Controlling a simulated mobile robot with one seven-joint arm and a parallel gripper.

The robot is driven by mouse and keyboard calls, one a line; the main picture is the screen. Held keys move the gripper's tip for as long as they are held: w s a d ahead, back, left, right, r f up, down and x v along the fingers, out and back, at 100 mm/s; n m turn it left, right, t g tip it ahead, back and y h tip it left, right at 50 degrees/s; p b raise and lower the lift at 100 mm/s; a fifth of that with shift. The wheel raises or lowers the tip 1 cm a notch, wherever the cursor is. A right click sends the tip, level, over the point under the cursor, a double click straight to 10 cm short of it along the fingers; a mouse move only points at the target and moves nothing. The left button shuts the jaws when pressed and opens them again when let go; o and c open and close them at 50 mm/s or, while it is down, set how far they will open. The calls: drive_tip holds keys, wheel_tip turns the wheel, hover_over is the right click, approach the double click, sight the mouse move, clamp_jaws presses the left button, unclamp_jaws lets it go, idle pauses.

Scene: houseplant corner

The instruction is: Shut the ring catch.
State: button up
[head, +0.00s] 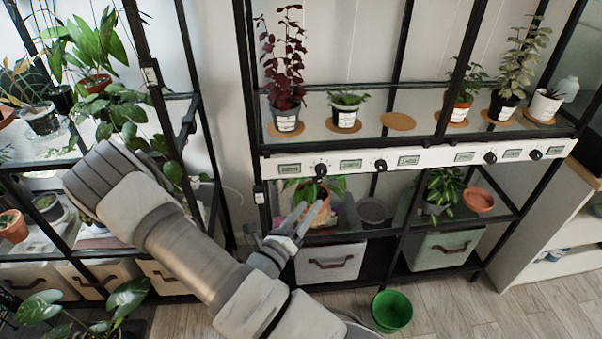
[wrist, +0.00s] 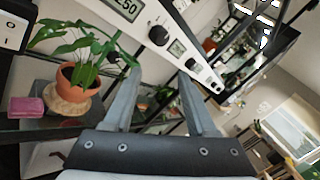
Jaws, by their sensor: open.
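I cannot clearly make out a ring catch in either view. Small fittings sit on the left rack's front post (head: 150,73), too small to tell what they are. My gripper (head: 308,212) is in front of the middle rack, below the white control rail (head: 345,163). In the wrist view, my gripper's two fingers (wrist: 158,90) are spread apart with nothing between them. The control rail with its dark knobs (wrist: 160,35) shows beyond the fingertips. A white switch box (head: 259,193) is on the middle rack's left post; it also shows in the wrist view (wrist: 12,33).
A terracotta pot with a leafy plant (wrist: 80,80) stands on a round mat left of my fingers, near a pink block (wrist: 27,107). Potted plants line the glass shelf (head: 355,125) above. A green bucket (head: 392,310) stands on the floor. Bins (head: 330,262) fill the bottom shelf.

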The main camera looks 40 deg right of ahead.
sight(302, 182)
wheel_tip(302, 182, down, 7)
drive_tip(key=w+a+n+t+y+p, duration=0.25)
drive_tip(key=n+t+y, duration=0.4)
drive_tip(key=n, duration=0.45)
drive_tip(key=shift+h, duration=0.35)
drive_tip(key=x, duration=0.6)
drive_tip(key=b+x, duration=0.1)
drive_tip(key=x, duration=0.4)
drive_tip(key=b+x, duration=0.1)
drive_tip(key=x, duration=0.5)
drive_tip(key=shift+d+r, duration=0.25)
drive_tip(key=shift+d, duration=0.25)
drive_tip(key=shift+s, duration=0.1)
clamp_jaws()
